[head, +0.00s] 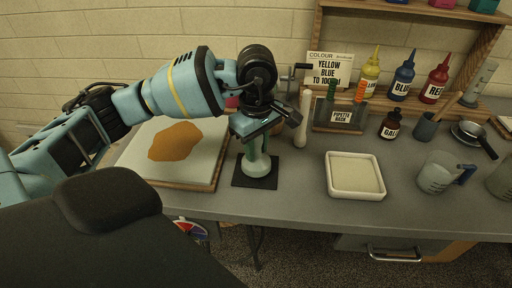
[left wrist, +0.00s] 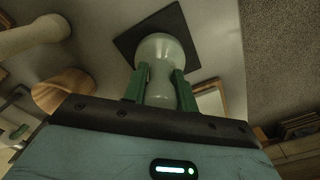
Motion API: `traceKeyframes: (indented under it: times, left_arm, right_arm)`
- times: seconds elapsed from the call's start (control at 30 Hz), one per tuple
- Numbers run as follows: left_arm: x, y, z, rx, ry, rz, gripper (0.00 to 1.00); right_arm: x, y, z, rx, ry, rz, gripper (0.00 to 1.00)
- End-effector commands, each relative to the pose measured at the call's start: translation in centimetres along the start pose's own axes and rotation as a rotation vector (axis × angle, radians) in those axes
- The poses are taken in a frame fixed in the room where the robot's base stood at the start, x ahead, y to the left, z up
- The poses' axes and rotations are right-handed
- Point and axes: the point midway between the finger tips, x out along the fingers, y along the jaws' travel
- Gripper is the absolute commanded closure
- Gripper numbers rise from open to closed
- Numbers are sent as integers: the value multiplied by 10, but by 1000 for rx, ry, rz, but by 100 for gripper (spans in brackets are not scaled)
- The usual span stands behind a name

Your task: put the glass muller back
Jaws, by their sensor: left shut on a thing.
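The glass muller (head: 256,164) is pale greenish, upright, with its wide foot down. My left gripper (head: 257,148) is shut on its neck, with the green fingers on either side. The muller is over the square black mat (head: 242,181) on the grey bench; I cannot tell whether its foot touches the mat. In the left wrist view the muller (left wrist: 162,60) is between the fingers (left wrist: 158,88), with its foot toward the mat (left wrist: 127,41). My right gripper is not in view.
A wood-edged pale slab (head: 203,170) with an orange-brown paint patch lies left of the mat. A white tray (head: 355,190) stands to the right. The bench's front edge is close.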

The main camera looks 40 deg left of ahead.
Motion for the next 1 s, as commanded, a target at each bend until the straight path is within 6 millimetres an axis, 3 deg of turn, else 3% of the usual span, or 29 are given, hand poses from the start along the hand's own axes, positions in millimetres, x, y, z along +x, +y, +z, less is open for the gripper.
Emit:
traceKeyframes:
  times: [0.47, 0.5, 0.67, 1.0]
  left_arm:
    - [12, 0, 0, -1, -1, 3, 100]
    - [13, 0, 0, -1, 0, 1, 71]
    - [12, 0, 0, -1, 0, 1, 51]
    - [8, 0, 0, -1, 0, 3, 51]
  right_arm:
    - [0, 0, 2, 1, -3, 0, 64]
    - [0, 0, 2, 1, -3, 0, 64]
    - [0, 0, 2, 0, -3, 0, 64]
    - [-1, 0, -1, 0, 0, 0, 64]
